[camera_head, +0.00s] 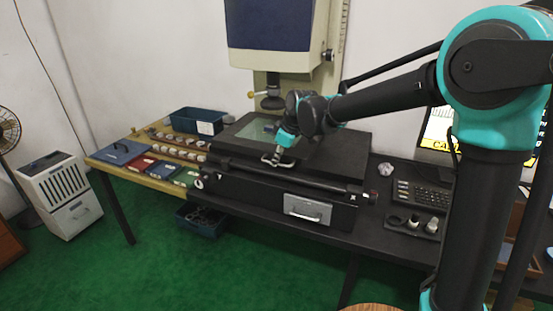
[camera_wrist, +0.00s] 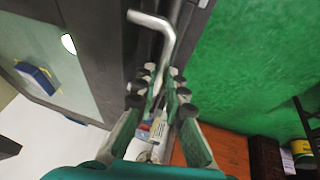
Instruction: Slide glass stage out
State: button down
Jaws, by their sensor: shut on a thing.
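The glass stage (camera_head: 258,127) is a pale green pane in a dark frame on top of the black measuring machine. It also shows at the left of the wrist view (camera_wrist: 70,85). A bent silver handle (camera_wrist: 160,27) runs along the stage's front edge. My gripper (camera_head: 277,158) is at that front edge, and in the wrist view its fingers (camera_wrist: 160,82) are closed around the handle. The fingers hide part of the bar.
The machine's grey-and-blue head (camera_head: 270,25) and lens hang above the stage. To the left, a wooden table carries a blue bin (camera_head: 196,121), colored trays and several rings. A keypad (camera_head: 422,195) is at the right. Green floor lies open in front.

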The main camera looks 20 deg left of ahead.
jog(key=s+d, duration=0.2)
jog(key=d, duration=2.2)
jog(key=shift+d, duration=0.1)
jog(key=c, duration=1.6)
grip_release()
jog(key=v, duration=1.2)
